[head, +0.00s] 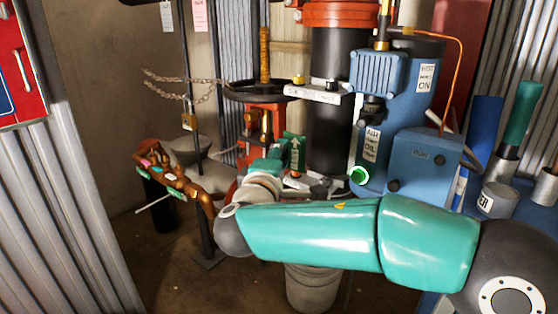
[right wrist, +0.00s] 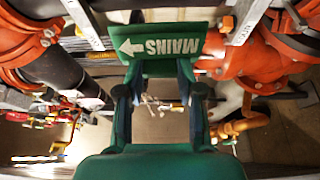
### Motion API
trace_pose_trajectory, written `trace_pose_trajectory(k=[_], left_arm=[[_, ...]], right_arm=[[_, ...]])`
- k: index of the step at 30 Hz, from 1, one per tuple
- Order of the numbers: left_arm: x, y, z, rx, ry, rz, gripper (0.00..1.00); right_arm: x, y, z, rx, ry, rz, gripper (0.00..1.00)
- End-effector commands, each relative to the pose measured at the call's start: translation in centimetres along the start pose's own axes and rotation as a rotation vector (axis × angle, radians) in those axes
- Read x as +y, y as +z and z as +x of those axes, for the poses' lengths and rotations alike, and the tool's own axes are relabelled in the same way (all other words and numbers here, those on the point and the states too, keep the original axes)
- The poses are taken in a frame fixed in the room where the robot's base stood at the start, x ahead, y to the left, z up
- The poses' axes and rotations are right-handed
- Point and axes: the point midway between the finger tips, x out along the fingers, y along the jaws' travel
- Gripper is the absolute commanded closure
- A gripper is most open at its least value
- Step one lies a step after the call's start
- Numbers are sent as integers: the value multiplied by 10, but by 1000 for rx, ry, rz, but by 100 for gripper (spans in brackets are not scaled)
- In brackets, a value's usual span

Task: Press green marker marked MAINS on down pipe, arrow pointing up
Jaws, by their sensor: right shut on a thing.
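The green marker (head: 295,152) stands upright at the end of my right arm in the head view, its white arrow pointing up. In the right wrist view the marker (right wrist: 158,46) shows the word MAINS, with the arrow to the left of the picture. My right gripper (right wrist: 160,88) is shut on the marker's near edge; in the head view the gripper (head: 303,183) is partly hidden by my arm. A black upright pipe (head: 335,75) with a red flange on top stands behind the marker. I cannot tell whether the marker touches any pipe. My left gripper is out of view.
A blue pump unit (head: 420,155) with a lit green button stands right of the marker. A red valve with a black handwheel (head: 262,90) and chain is left. A copper manifold (head: 170,175) with coloured tags stands lower left. A bucket (head: 312,290) is below my arm.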

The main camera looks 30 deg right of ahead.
Motion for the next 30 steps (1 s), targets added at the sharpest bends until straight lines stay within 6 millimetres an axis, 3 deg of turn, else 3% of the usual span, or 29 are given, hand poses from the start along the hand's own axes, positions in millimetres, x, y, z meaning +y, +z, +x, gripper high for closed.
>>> trace_pose_trajectory(k=[8, 30], left_arm=[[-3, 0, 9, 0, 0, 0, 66], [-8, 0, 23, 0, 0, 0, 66]], right_arm=[[-3, 0, -1, 3, -3, 3, 87], [-2, 28, 65, 1, -3, 1, 87]])
